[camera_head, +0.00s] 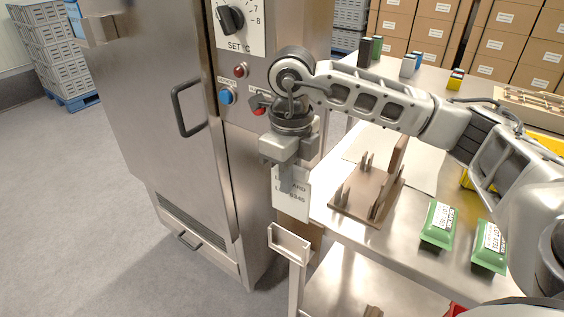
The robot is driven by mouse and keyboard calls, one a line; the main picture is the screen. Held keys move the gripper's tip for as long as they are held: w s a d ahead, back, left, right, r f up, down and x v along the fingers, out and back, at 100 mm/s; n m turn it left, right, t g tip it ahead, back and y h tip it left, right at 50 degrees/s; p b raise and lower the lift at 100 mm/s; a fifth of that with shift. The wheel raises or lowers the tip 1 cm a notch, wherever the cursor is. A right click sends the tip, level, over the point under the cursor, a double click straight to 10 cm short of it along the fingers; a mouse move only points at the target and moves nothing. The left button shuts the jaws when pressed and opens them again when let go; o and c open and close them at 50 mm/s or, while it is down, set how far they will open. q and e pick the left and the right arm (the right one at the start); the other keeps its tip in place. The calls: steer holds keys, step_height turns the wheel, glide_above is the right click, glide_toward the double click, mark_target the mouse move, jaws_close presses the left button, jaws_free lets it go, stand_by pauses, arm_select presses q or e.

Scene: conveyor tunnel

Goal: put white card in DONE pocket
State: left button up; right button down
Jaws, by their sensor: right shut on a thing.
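My right gripper (288,168) comes in from the right and is shut on the white card (291,199). The card hangs upright below the fingers with dark printing on it, partly covered by the fingers at its top. A shallow pale pocket (289,242) stands on a thin post below the card, near the front left corner of the steel table. No DONE label can be read on it. The card's lower edge appears above the pocket and apart from it. My left gripper is not in view.
A steel cabinet (155,130) with a handle, knob and coloured buttons stands close behind and left of the gripper. The steel table (375,258) holds a brown rack (364,192) and green packs (438,226). Grey floor (90,240) at the left is clear.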

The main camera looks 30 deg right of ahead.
mark_target(288, 214)
steer(key=shift+f+b, duration=0.55)
steer(key=shift+f, duration=0.15)
step_height(288, 214, down, 3)
steer(key=shift+r+b, duration=0.1)
steer(key=shift+b, duration=0.9)
steer(key=shift+f+b, duration=0.4)
steer(key=shift+f, duration=0.25)
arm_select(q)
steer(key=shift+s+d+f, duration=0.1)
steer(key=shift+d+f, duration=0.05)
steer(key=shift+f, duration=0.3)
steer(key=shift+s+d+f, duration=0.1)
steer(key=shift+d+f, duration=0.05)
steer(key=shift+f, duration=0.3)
arm_select(e)
steer(key=shift+f, duration=0.1)
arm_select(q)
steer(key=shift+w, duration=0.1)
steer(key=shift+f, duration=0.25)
arm_select(e)
steer(key=shift+f, duration=0.1)
